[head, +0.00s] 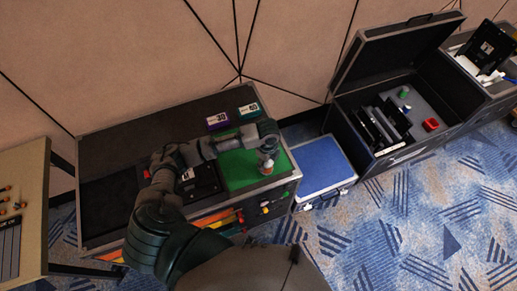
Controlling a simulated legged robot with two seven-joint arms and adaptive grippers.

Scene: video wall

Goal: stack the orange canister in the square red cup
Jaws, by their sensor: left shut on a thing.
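My left arm reaches up over the dark case, and its gripper (268,155) is over the green mat at the case's right end. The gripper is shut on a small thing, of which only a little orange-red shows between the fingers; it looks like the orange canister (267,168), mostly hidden. The square red cup (431,125) stands on the grey surface inside the open case at the right, well away from the gripper. My right gripper is not in view.
The green mat (236,172) lies on the dark case (110,150). Cards marked 30 (218,120) and 60 (250,109) stand at its back. A blue-topped box (322,165) fills the gap before the open case (365,140). A green cylinder (403,92) and black panels are inside that case.

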